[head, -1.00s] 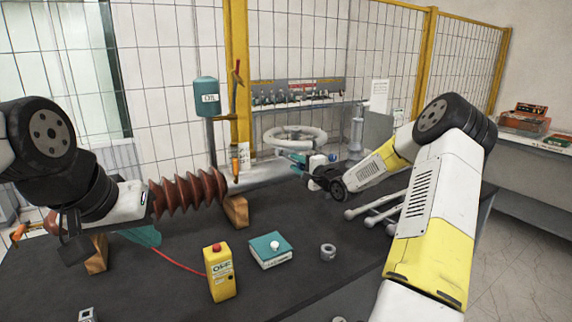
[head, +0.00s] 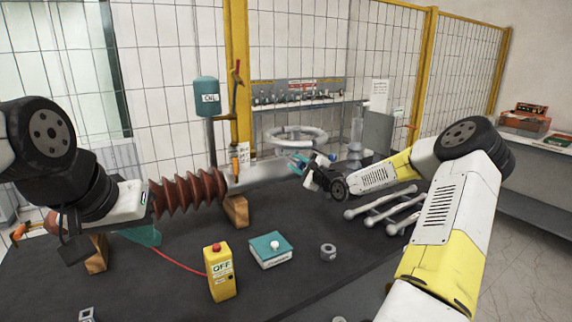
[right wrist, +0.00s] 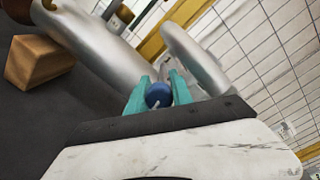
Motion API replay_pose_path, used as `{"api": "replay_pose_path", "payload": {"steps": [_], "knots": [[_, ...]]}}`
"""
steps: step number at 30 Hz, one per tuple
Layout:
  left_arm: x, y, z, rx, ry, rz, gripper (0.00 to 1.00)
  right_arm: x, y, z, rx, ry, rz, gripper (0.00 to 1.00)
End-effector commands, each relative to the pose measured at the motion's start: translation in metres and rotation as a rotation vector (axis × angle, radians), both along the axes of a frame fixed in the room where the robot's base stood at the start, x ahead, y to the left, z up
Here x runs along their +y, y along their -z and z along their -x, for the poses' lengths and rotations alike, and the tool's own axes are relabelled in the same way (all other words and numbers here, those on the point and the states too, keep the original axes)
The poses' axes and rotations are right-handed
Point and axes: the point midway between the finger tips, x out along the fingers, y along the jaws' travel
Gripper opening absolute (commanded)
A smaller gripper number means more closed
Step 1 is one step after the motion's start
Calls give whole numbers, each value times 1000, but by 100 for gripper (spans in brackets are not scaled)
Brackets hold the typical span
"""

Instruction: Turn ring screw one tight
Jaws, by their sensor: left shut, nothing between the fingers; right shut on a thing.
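A large grey-white ring (head: 318,133) lies nearly flat at the back of the table, by the end of a grey metal cylinder (head: 240,176); I cannot tell if it belongs to ring screw one. My right gripper (head: 295,165) is just in front of it. In the right wrist view its teal fingers (right wrist: 155,92) are shut on a small blue round part (right wrist: 158,94) with a thin pin. The ring's curved tube (right wrist: 195,58) shows just beyond. My left gripper (head: 148,237) is shut and empty, its teal fingers low beneath the ribbed brown bushing (head: 187,192).
Wooden blocks (head: 236,210) support the bushing. A yellow box with a red button (head: 220,272), a teal-and-white box (head: 270,250) and a grey nut (head: 328,251) stand in front. Several metal rods (head: 385,202) lie at right.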

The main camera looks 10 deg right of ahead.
Motion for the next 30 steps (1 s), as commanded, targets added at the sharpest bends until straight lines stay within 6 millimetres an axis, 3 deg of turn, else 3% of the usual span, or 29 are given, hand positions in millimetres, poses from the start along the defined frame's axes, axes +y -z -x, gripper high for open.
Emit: {"api": "replay_pose_path", "payload": {"steps": [9, 10, 11, 22, 30], "knots": [[0, 0, 0, 0, 0, 0, 0, -1, 3, 1, 6, 1, -1, 0], [0, 0, 0, 0, 0, 0, 0, -1, 3, 1, 6, 1, -1, 29], [0, 0, 0, 0, 0, 0, 0, -1, 3, 0, 6, 1, -1, 35], [0, 0, 0, 0, 0, 0, 0, -2, 1, 3, 2, 1, 0, 36], [0, 0, 0, 0, 0, 0, 0, -20, 1, 42, 4, 3, 1, 36]]}}
